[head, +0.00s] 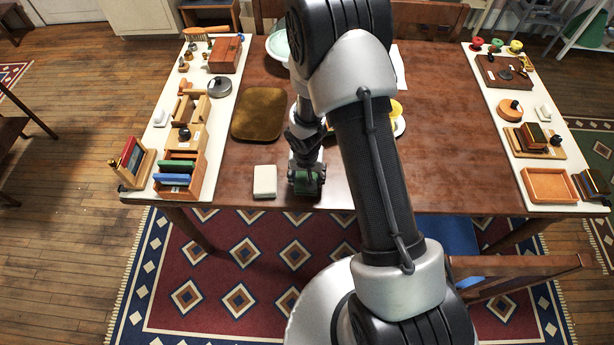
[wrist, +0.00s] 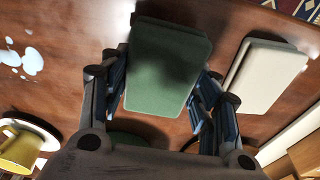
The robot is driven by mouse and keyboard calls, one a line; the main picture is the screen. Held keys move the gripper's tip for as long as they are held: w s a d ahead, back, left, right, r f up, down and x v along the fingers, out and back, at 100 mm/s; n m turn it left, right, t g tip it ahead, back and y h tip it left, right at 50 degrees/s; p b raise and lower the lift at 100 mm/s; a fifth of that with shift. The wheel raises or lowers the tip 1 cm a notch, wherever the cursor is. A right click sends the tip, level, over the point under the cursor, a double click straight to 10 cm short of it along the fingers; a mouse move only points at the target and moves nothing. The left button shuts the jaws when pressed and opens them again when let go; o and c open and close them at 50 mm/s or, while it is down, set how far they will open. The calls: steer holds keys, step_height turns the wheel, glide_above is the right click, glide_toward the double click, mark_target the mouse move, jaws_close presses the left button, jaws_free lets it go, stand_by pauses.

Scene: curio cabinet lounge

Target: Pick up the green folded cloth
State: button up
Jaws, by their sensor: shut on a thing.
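The green folded cloth (wrist: 165,68) is a thick rectangular pad between the two fingers of my gripper (wrist: 165,95) in the wrist view. The fingers press on its left and right sides. In the head view my gripper (head: 307,178) is over the table near its front edge, with the green cloth (head: 308,188) showing at its tip. I cannot tell whether the cloth is clear of the tabletop. My arm hides part of the table to the right of the gripper.
A cream folded cloth (head: 265,181) lies just left of the gripper. A brown tray (head: 258,114) is behind it. A yellow cup (wrist: 18,150) shows in the wrist view. Boards with small wooden items line both table ends. The table's right middle (head: 455,130) is clear.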

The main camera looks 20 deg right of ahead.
step_height(320, 180, up, 18)
steer(key=p, duration=0.7)
steer(key=shift+f, duration=0.2)
steer(key=o, duration=0.6)
steer(key=c, duration=0.9)
